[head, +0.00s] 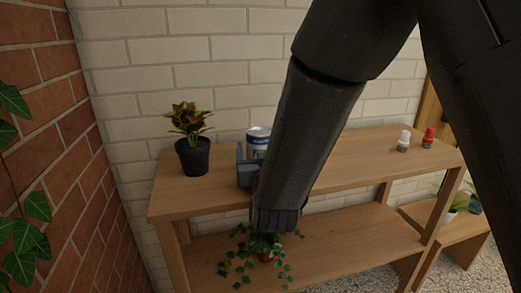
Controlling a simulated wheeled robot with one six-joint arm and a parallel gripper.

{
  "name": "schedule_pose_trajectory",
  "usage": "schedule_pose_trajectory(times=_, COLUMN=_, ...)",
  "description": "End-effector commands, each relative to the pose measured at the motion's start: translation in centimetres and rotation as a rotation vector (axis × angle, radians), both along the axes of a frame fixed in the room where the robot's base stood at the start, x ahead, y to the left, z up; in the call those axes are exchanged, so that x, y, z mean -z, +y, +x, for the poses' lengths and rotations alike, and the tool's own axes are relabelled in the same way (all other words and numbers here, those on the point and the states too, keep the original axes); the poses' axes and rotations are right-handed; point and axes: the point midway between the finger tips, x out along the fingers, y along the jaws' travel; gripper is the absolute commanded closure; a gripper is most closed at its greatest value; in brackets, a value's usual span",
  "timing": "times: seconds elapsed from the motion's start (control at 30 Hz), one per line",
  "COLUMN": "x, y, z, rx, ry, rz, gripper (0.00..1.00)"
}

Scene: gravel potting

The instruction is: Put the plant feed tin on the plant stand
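A tin with a white top and a blue and white label (258,139), likely the plant feed tin, is upright over the top board of a two-level wooden bench. My gripper (250,160) is right at the tin, with one grey finger beside its left side. My arm hides the other finger and the tin's lower right. I cannot tell whether the fingers touch the tin or whether it rests on the board. A lower wooden stand (472,246) at the right edge, possibly the plant stand, holds potted plants and is partly cut off.
A dark pot with a red-green plant (193,154) stands left of the tin. A white bottle (404,140) and a red bottle (428,137) stand at the bench's right end. A trailing plant (240,262) is on the lower shelf. Brick walls (60,110) close the left and back.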

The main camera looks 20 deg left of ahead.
Motion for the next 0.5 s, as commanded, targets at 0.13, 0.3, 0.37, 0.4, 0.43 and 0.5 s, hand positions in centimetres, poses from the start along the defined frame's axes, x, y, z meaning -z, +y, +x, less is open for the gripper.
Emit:
schedule_pose_trajectory(times=0.13, x=0.0, y=0.0, z=0.0, rx=0.0, ry=0.0, rz=0.0, gripper=0.26)
schedule_pose_trajectory(times=0.3, x=-0.3, y=-0.2, z=-0.5, rx=-0.001, ry=0.0, rz=0.0, gripper=0.26)
schedule_pose_trajectory(times=0.37, x=-0.3, y=-0.4, z=-1.3, rx=-0.002, ry=0.0, rz=0.0, gripper=0.26)
schedule_pose_trajectory(times=0.4, x=-0.3, y=-0.7, z=-1.9, rx=-0.002, ry=0.001, rz=0.0, gripper=0.26)
schedule_pose_trajectory(times=0.43, x=-0.3, y=-0.9, z=-2.4, rx=-0.002, ry=0.0, rz=0.0, gripper=0.26)
schedule_pose_trajectory(times=0.5, x=-0.3, y=-1.4, z=-3.8, rx=-0.003, ry=0.001, rz=0.0, gripper=0.26)
